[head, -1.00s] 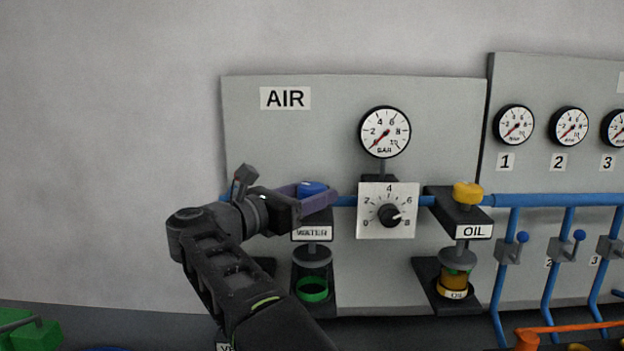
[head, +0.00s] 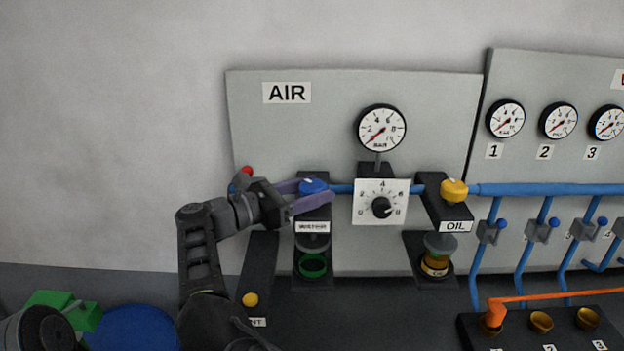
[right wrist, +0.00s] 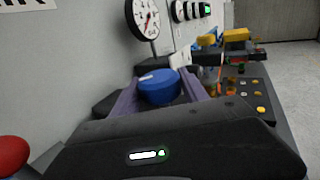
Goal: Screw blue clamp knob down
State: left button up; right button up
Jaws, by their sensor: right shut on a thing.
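The blue clamp knob (head: 313,185) sits on top of the black unit labelled WATER (head: 312,227), on the blue pipe line of the AIR panel. My right gripper (head: 312,192) reaches in from the left, with its purple fingers on either side of the knob. In the right wrist view the blue knob (right wrist: 158,87) is between the two fingers (right wrist: 160,92), with a pale mark on its top. The gripper is shut on the knob. Under the WATER unit hangs a bowl with a green ring (head: 312,265). My left gripper is not in view.
A dial regulator (head: 365,212) and a pressure gauge (head: 381,128) are right of the knob. Further right is the OIL unit with a yellow knob (head: 454,190). A red ball (head: 246,171) is just behind my right gripper. Blue pipes and an orange lever (head: 570,296) fill the right.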

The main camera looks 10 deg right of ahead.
jog(key=o, duration=1.4)
jog(key=shift+d+f, duration=0.1)
jog(key=shift+c, duration=0.2)
